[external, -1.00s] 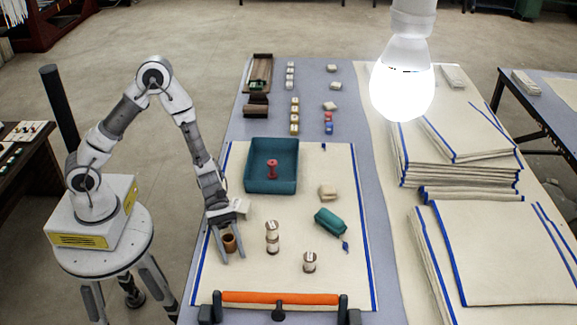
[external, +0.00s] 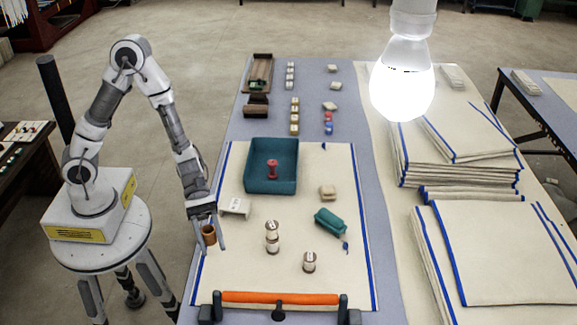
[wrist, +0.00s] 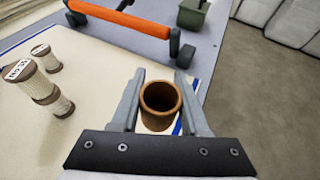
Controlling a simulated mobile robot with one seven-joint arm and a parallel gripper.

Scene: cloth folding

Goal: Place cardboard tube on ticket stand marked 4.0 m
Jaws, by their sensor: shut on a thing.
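The brown cardboard tube (external: 209,235) is upright between the fingers of my gripper (external: 208,240), near the left edge of the cream cloth. In the wrist view the tube (wrist: 160,97) shows its open top, and my gripper (wrist: 158,100) is shut on it. It appears lifted off the cloth. A small white ticket stand (external: 236,207) stands on the cloth up and right of the tube; its marking is too small to read. Wound spools stand farther right, a stacked pair (external: 272,237) and a single one (external: 309,262).
A teal tray (external: 247,180) holding a red spool (external: 272,169) lies beyond the ticket stand. A teal bundle (external: 330,222) and a beige block (external: 328,192) lie to the right. An orange roller (external: 280,298) spans the near edge. Bare cloth lies between the stand and spools.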

